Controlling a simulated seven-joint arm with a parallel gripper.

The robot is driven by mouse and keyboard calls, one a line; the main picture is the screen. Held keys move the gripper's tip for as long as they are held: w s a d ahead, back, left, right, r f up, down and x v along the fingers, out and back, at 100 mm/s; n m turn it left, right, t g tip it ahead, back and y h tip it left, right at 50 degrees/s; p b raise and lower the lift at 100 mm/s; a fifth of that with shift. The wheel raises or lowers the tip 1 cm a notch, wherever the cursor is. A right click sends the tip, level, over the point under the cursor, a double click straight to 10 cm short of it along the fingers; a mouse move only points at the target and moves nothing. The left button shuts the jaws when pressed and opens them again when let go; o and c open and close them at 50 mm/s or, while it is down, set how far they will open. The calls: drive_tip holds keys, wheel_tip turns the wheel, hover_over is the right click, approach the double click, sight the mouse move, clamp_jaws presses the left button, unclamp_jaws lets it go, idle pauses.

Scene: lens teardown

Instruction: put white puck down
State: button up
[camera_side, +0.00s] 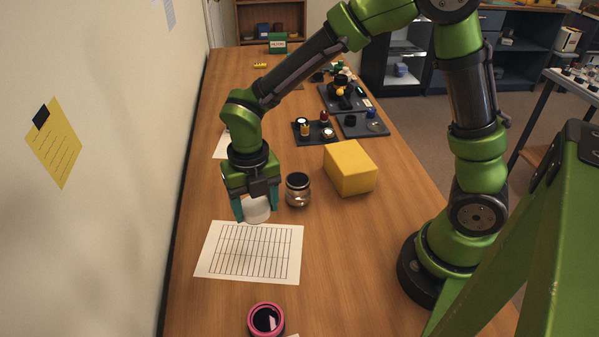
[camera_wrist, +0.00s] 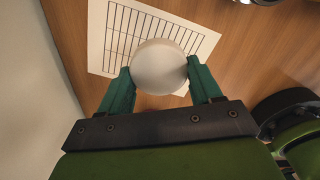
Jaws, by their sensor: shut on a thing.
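The white puck (camera_side: 257,209) is a short white cylinder held between the fingers of my gripper (camera_side: 254,206). In the wrist view the puck (camera_wrist: 159,66) shows as a round white face, with the teal fingertips of my gripper (camera_wrist: 160,80) against its two sides. In the side view the puck is near the far edge of a gridded paper sheet (camera_side: 248,264). In the wrist view that sheet (camera_wrist: 205,42) lies beneath and beyond the puck. I cannot tell whether the puck touches the surface below.
A metal lens barrel (camera_side: 298,189) stands close to the right of my gripper. A yellow block (camera_side: 350,167) is farther right. Dark trays of parts (camera_side: 314,132) lie behind. A pink-rimmed ring (camera_side: 266,319) is at the near edge. The wall is on the left.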

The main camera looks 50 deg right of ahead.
drive_tip(key=shift+d+r, duration=0.15)
drive_tip(key=shift+r, duration=0.45)
drive_tip(key=w+d+m, duration=0.5)
drive_tip(key=w+d, duration=1)
drive_tip(key=w, duration=0.1)
drive_tip(key=f, duration=0.9)
drive_tip(key=shift+s, duration=0.2)
drive_tip(key=o, duration=1)
drive_tip(key=shift+f, duration=0.1)
drive_tip(key=shift+o, duration=0.2)
